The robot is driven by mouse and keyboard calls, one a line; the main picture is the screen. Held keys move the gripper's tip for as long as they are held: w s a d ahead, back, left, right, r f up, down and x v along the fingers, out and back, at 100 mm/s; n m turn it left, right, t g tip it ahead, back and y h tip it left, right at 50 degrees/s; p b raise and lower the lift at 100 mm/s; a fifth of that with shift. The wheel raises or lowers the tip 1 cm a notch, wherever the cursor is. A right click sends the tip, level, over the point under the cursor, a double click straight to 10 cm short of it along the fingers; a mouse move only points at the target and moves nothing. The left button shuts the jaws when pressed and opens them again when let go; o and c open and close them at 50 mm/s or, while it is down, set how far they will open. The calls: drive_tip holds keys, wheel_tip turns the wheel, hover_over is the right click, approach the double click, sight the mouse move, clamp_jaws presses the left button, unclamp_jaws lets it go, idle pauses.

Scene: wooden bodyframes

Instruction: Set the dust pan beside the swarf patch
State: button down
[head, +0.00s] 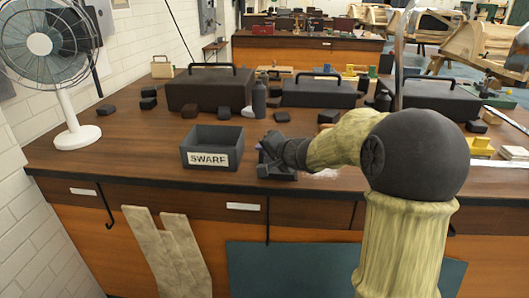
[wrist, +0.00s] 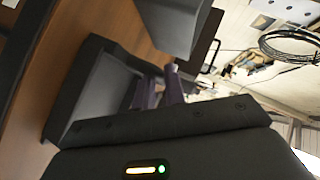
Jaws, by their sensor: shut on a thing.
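The dark grey dust pan (head: 277,174) is at the front of the wooden bench, right of the SWARF bin. My gripper (head: 271,150) is at the pan, shut on it. In the wrist view the pan (wrist: 88,92) shows as a dark open tray above brown wood, with my gripper's fingers (wrist: 160,92) against its right side. The exact grip is partly hidden. A pale swarf patch (head: 326,173) lies on the bench just right of the pan, partly covered by my arm. I cannot tell whether the pan fully rests on the bench.
The grey SWARF bin (head: 212,148) stands close left of the pan; a grey box side (wrist: 172,22) shows near the fingers. A dark toolbox (head: 209,88) and dark bottle (head: 259,99) stand behind. A white fan (head: 74,134) is far left. The bench between fan and bin is clear.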

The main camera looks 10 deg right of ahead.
drive_tip(key=c, duration=1.5)
unclamp_jaws()
drive_tip(key=shift+o, duration=0.2)
drive_tip(key=v, duration=1.2)
drive_tip(key=shift+p, duration=0.4)
